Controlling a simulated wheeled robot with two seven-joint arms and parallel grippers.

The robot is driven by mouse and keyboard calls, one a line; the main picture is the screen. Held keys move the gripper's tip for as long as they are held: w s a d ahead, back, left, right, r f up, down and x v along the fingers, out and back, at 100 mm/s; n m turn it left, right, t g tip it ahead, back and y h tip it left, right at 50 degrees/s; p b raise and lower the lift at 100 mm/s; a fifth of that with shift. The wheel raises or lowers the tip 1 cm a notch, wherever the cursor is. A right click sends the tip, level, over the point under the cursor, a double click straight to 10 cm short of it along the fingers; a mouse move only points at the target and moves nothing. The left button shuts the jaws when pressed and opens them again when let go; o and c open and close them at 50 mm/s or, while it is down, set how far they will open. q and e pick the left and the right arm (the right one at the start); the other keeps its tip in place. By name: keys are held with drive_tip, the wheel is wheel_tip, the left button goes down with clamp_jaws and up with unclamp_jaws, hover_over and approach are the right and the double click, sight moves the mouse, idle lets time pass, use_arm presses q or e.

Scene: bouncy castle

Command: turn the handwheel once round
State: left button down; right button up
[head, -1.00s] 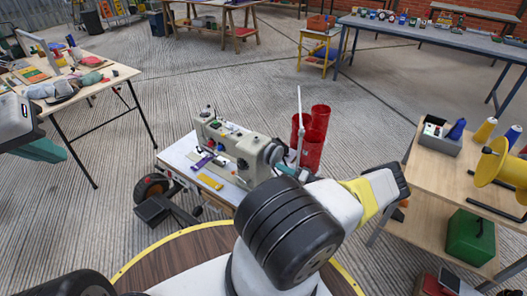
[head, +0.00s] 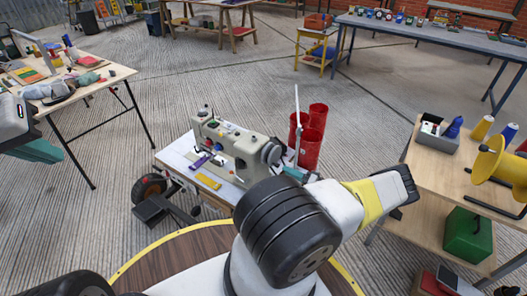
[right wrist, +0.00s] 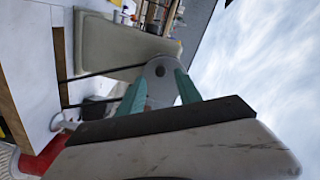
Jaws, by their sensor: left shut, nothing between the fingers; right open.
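The handwheel (head: 272,152) is a grey disc on the right end of a cream sewing machine (head: 232,150). In the right wrist view the handwheel (right wrist: 161,74) shows between the two teal fingers of my right gripper (right wrist: 160,84). These fingers are apart, one to each side of the wheel; I cannot tell whether they touch it. In the head view the teal tips of my right gripper (head: 297,173) are just right of and below the wheel, partly hidden by my arm. My left gripper (head: 36,151) is shut and empty at the left edge, far from the machine.
The machine stands on a small white table (head: 172,156). Red bins (head: 312,138) and a thin white upright rod (head: 297,110) are close behind my right gripper. A wooden table (head: 448,172) is at right, another table (head: 108,75) at left.

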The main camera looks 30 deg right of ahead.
sight(279, 166)
drive_tip(key=v, duration=0.3)
drive_tip(key=w+a+m, duration=0.1)
drive_tip(key=w+m, duration=0.1)
drive_tip(key=m, duration=0.5)
drive_tip(key=w+a+m, duration=0.1)
drive_tip(key=w+m, duration=0.1)
drive_tip(key=m, duration=0.5)
drive_tip(key=w+a+m, duration=0.1)
drive_tip(key=w+m, duration=0.2)
drive_tip(key=m, duration=0.4)
drive_tip(key=shift+a+r, duration=0.2)
drive_tip(key=shift+a, duration=0.05)
clamp_jaws()
